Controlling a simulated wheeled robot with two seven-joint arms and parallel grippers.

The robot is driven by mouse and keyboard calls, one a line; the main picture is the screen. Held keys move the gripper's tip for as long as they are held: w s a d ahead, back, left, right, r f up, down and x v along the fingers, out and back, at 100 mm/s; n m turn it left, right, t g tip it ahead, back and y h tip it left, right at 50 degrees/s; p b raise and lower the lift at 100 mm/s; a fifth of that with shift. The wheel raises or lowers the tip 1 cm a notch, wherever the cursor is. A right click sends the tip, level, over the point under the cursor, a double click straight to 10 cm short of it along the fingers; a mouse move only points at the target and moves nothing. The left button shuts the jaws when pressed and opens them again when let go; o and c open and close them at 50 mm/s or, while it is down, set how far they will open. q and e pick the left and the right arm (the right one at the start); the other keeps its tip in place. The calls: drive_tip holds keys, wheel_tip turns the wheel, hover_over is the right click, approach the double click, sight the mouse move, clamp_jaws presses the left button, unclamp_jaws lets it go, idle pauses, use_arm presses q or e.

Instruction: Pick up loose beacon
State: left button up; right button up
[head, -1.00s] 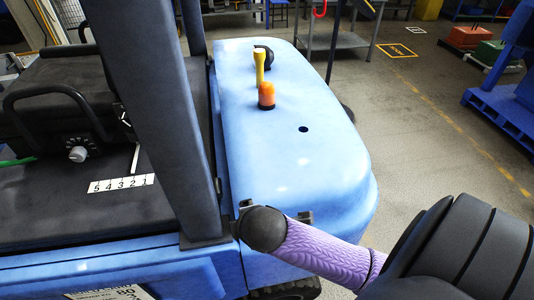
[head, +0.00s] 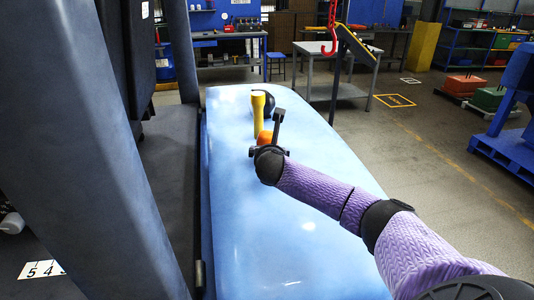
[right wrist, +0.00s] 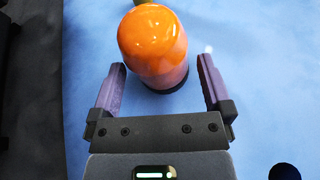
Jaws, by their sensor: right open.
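The loose beacon (head: 264,137), an orange dome on a dark base, stands upright on the blue counterweight (head: 235,220). In the head view my right gripper (head: 274,140) partly covers it. In the right wrist view the beacon (right wrist: 153,45) is large and central, just ahead of my right gripper (right wrist: 161,66). The gripper is open, with one finger on each side of the beacon's lower part and visible gaps between. A dark round hole (right wrist: 285,172) shows at the lower right of the wrist view. My left gripper is not in view.
A dark post (head: 80,130) rises at the left. The near counterweight top is clear.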

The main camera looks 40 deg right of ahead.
drive_tip(key=x, duration=0.2)
drive_tip(key=shift+w+f+b, duration=0.2)
drive_tip(key=shift+w+b, duration=0.05)
drive_tip(key=shift+b, duration=0.05)
drive_tip(key=shift+r, duration=0.1)
drive_tip(key=c, duration=1.2)
